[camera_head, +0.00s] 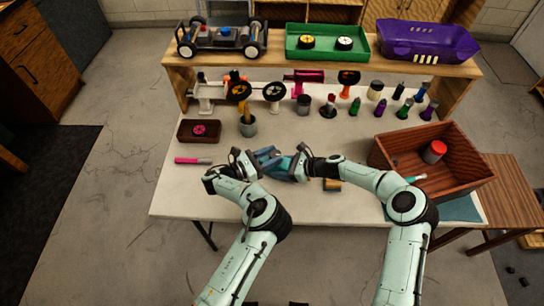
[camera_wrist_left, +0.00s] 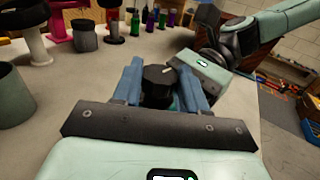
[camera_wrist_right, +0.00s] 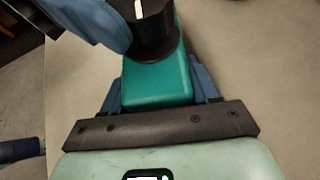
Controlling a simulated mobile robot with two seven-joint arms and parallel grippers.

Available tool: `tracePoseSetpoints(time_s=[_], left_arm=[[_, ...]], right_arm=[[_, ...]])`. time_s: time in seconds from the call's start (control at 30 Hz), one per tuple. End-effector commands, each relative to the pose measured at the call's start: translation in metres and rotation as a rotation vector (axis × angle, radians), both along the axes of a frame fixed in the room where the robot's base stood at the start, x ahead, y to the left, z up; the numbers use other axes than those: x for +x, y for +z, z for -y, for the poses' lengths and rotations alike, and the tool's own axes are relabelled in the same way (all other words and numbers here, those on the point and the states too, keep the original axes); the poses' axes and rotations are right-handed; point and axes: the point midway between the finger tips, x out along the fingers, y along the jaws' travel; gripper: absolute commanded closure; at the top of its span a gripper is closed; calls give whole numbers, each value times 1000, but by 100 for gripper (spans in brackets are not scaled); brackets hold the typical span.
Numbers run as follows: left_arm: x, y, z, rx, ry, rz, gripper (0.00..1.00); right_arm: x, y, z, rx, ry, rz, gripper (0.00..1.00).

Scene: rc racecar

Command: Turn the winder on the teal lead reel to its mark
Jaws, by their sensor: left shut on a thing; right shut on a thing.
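The teal lead reel (camera_wrist_right: 158,88) shows in the right wrist view as a teal block with a black winder knob (camera_wrist_right: 150,30) on one end. A white line is on the knob, which also shows in the left wrist view (camera_wrist_left: 157,78). My left gripper (camera_head: 266,155) has its blue fingers on either side of the knob and is shut on it. My right gripper (camera_head: 300,167) is shut on the teal body, with a finger on each side. In the head view the grippers mostly hide the reel. I cannot make out a mark on the body.
A pink marker (camera_head: 193,160) and a small dark tray (camera_head: 186,138) lie to the left. A grey-green cup (camera_head: 247,130) stands behind the left gripper. A wooden crate (camera_head: 465,150) stands to the right. Several bottles line the back. The table's front left is bare.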

Motion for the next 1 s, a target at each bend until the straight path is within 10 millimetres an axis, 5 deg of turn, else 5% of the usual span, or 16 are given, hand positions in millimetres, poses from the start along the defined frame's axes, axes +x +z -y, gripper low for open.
tracePoseSetpoints(time_s=[0.4, 1.0], left_arm=[[6, 0, -3, -5, -344, 0, 88], [9, 0, -2, -2, -561, 2, 88]], right_arm=[[-1, -1, -1, -1, 4, -1, 67], [-2, -1, -2, 2, 7, -2, 67]])
